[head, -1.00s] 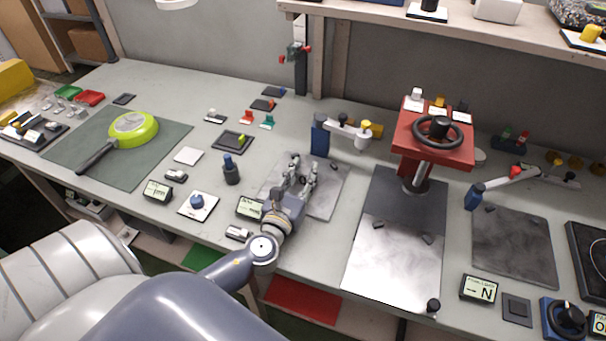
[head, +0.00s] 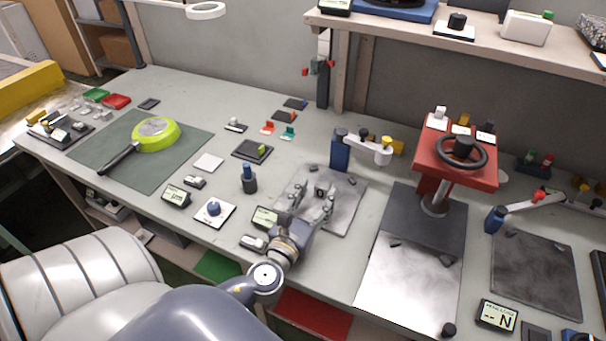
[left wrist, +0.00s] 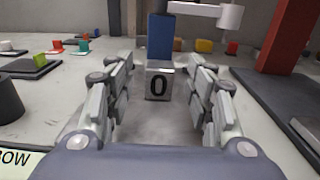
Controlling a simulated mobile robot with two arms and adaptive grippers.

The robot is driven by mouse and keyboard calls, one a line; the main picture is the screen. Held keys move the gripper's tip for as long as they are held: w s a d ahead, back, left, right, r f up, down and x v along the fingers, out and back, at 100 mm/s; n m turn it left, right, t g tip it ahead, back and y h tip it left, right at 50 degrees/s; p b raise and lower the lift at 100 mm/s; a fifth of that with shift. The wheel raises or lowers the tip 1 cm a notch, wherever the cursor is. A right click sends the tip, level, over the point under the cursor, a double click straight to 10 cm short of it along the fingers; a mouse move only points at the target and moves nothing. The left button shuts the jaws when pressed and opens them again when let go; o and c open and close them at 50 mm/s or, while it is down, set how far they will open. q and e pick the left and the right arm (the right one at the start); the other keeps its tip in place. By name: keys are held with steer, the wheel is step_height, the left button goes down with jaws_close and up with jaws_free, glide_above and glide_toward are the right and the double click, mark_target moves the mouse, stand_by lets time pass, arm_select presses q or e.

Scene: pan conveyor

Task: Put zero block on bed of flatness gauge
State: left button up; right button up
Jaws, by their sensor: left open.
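The zero block (head: 321,190), a small grey cube marked 0, sits upright on the grey bed (head: 346,210) of the flatness gauge, near the bed's middle. In the left wrist view the zero block (left wrist: 158,82) stands ahead of and between the open fingers, with a gap on each side. The gauge's blue post (head: 340,151) and white arm (head: 366,146) stand behind it. My left gripper (head: 312,202) is open and empty, low over the front of the bed. My right gripper is not in view.
A red press (head: 455,170) with a black handwheel stands to the right, beside a bare metal plate (head: 410,285). A dark blue-topped cylinder (head: 249,180) and a small display (head: 266,217) are left of my gripper. A lime pan (head: 157,134) lies on a green mat.

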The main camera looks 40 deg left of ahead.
arm_select(q)
steer(key=b+v, duration=0.1)
steer(key=v, duration=0.7)
steer(key=shift+s+b, duration=0.1)
steer(key=shift+b, duration=0.2)
